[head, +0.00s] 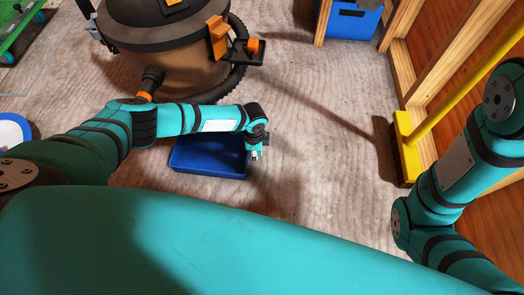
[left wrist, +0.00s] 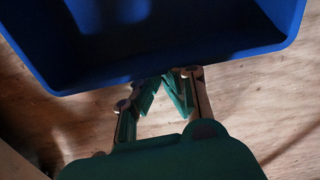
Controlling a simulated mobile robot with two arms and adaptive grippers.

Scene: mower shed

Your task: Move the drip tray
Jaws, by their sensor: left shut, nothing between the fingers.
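The blue drip tray (head: 210,174) lies on the wooden floor under my left forearm, which hides part of its far side. My left gripper (head: 255,155) is at the tray's right end, pointing down. In the left wrist view the tray (left wrist: 55,65) fills the top of the picture, with its inside in shadow. The fingertips of the left gripper (left wrist: 166,82) are together at the tray's near edge with nothing between them. I cannot tell whether they touch the tray. My right arm shows at the right, but its gripper is out of view.
A shop vacuum (head: 170,60) with a black hose stands just behind the tray. A yellow broom (head: 405,145) leans at the right by the wooden wall frame. A blue bin (head: 350,20) is at the back. A white and blue round thing (head: 12,130) is at left. Floor right of the tray is clear.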

